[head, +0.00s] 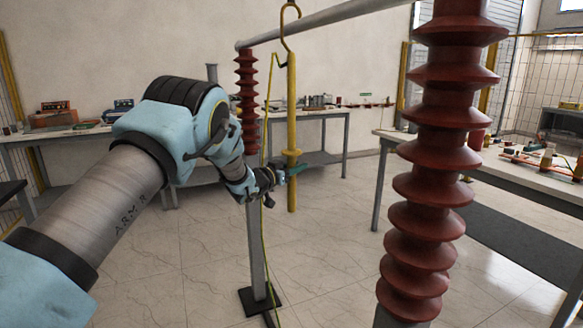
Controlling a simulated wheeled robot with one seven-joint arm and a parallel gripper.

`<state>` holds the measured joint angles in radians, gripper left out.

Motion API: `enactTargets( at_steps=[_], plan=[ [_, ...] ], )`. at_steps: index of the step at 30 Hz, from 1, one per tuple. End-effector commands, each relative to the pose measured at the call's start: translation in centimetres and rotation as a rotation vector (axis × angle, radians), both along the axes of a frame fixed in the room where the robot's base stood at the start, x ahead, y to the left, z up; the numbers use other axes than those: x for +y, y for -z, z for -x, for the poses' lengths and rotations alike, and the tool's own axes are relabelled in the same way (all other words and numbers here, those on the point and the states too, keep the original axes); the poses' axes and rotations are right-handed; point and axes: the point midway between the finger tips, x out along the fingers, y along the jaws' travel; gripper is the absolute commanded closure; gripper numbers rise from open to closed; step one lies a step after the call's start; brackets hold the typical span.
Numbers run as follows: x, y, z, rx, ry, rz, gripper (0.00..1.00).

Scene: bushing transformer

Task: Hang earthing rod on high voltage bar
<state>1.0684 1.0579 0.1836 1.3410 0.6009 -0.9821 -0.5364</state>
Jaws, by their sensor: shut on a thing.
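The earthing rod (291,110) is a yellow pole with a yellow hook (284,20) at its top. It stands upright in the middle of the head view. The high voltage bar (345,14) is a grey tube sloping up to the right between red ribbed insulators. The hook's curve shows above the bar in the picture and crosses its line; I cannot tell whether it rests on the bar. The fingertips' contact is small and partly hidden.
A thin yellow-green cable (264,235) hangs beside the rod. Workbenches (520,170) line the room. The tiled floor between is open.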

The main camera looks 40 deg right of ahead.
Motion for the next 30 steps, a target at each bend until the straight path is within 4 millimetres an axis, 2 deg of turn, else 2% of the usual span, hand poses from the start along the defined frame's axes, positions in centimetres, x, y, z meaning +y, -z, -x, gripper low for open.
enactTargets(
  at_steps=[3, 12, 29, 30],
  plan=[
    [0.1, 1.3, -0.2, 0.0, -0.002, 0.002, 1.0],
    [0.1, 3.1, -0.1, 0.0, -0.001, 0.002, 1.0],
    [0.1, 3.7, -0.1, -0.001, -0.001, 0.002, 1.0],
    [0.1, 3.7, -0.1, -0.001, -0.001, 0.002, 0.6]
  ],
)
